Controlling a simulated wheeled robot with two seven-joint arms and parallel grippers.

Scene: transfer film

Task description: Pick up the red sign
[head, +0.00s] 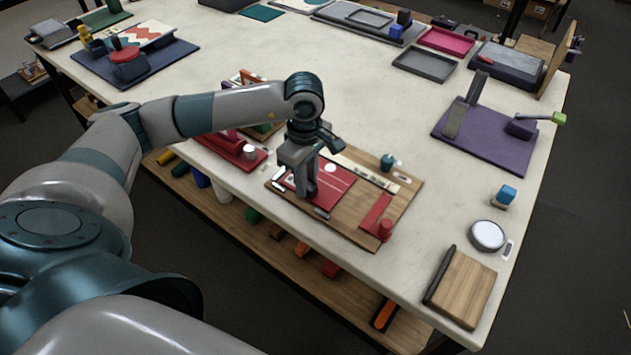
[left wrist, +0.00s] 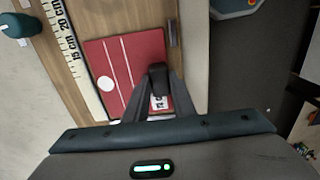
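The red sign (head: 333,187) is a flat red panel with a white circle and thin white lines, on a wooden board (head: 375,222). In the left wrist view the red sign (left wrist: 120,66) lies ahead of my fingers. My left gripper (head: 307,194) points down over the sign's left part. A small white printed patch shows between the fingers. My right gripper is not in view.
A purple board (head: 485,138) lies at right. The table's middle is largely clear.

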